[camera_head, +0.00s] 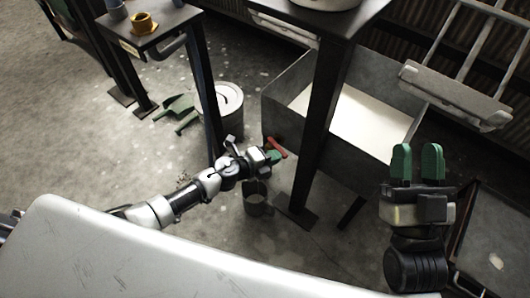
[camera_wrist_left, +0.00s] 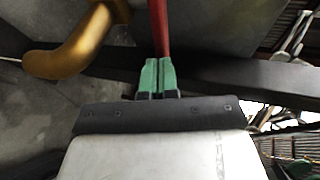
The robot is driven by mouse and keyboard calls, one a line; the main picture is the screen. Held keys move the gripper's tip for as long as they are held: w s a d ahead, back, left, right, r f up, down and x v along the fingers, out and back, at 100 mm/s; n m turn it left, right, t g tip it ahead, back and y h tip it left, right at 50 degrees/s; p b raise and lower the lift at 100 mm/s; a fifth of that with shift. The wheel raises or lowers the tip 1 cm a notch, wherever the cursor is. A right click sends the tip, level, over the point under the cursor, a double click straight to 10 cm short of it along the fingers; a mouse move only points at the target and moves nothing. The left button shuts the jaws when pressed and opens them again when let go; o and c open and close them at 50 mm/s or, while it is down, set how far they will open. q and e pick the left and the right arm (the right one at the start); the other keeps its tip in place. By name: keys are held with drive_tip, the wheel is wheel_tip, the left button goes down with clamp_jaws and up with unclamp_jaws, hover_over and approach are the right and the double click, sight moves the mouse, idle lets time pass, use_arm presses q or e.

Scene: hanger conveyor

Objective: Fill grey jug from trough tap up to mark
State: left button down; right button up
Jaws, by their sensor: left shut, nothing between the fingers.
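The trough (camera_head: 282,104) is a grey box with a pale surface inside. Its red tap lever (camera_head: 278,147) sticks out at the near left side; it also shows in the left wrist view (camera_wrist_left: 161,30), beside the curved brass spout (camera_wrist_left: 85,48). My left gripper (camera_head: 273,156) is shut and empty, its green fingertips (camera_wrist_left: 157,62) right at the lever; I cannot tell if they touch it. The grey jug (camera_head: 257,205) stands upright below my left gripper. Its mark and water level cannot be made out. My right gripper (camera_head: 417,150) is raised at the right, fingers apart, empty.
A dark table leg (camera_head: 321,110) stands in front of the trough. A grey bucket (camera_head: 229,110) and green scoops (camera_head: 180,108) are on the floor to the left. A small dark table (camera_head: 150,36) bears an orange cup (camera_head: 144,24).

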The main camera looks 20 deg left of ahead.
use_arm(q)
drive_tip(key=shift+w+d+r+p, duration=0.1)
drive_tip(key=shift+w+d+p, duration=0.15)
drive_tip(key=shift+d, duration=0.2)
drive_tip(key=shift+w+d+p, duration=0.15)
drive_tip(key=shift+d+p, duration=0.15)
drive_tip(key=shift+d, duration=0.1)
use_arm(e)
drive_tip(key=f+g, duration=0.1)
drive_tip(key=w+f+g+h, duration=0.1)
drive_tip(key=f+g, duration=0.1)
drive_tip(key=shift+w+f, duration=0.15)
drive_tip(key=shift+w, duration=0.05)
use_arm(q)
drive_tip(key=shift+d+r, duration=0.1)
drive_tip(key=shift+d, duration=0.05)
drive_tip(key=shift+w, duration=0.1)
